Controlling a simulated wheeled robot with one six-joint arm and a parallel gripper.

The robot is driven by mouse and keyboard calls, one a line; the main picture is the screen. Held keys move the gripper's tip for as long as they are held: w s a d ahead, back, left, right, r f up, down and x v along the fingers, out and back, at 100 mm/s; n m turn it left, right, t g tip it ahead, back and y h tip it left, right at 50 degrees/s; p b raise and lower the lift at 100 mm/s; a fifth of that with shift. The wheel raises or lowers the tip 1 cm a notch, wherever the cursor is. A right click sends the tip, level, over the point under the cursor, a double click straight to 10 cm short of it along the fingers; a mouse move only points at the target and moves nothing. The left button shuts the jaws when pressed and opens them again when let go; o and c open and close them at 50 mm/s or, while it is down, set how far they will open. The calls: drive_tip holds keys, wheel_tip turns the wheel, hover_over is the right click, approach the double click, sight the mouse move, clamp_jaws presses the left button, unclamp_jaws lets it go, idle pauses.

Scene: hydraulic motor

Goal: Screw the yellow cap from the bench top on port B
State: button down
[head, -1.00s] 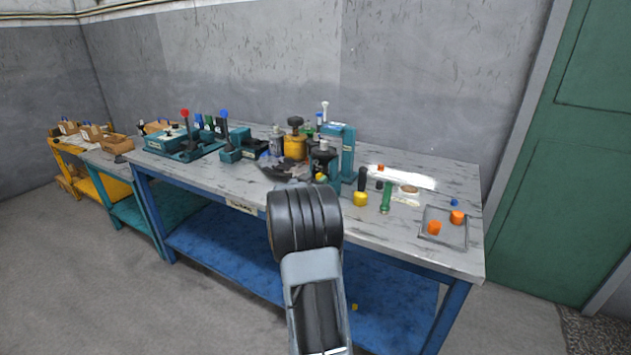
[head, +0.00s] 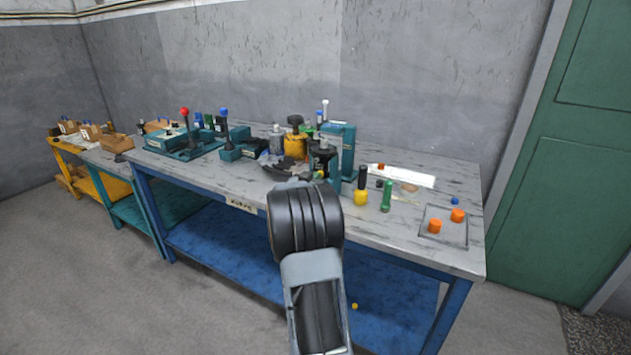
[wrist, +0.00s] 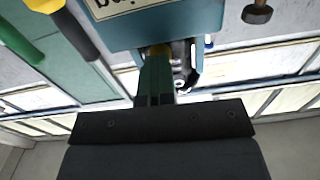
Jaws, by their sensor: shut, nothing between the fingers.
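In the head view my own arm hides part of the dark motor unit (head: 322,158) and most of the gripper. A tiny yellow spot (head: 320,174) shows on that unit. Another small yellow piece (head: 354,306) lies low, over the blue lower shelf. Port B's label cannot be read.
A yellow-and-black tool (head: 361,187) and a green tool (head: 386,196) stand right of the motor. A tray (head: 456,241) with orange caps lies at the bench's right end. A teal upright block (head: 347,150) stands behind. The bench's front right is mostly clear.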

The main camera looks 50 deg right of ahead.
drive_tip(key=shift+m+b, duration=0.45)
drive_tip(key=shift+m, duration=0.15)
drive_tip(key=c, duration=1.2)
unclamp_jaws()
drive_tip(key=shift+p, duration=0.4)
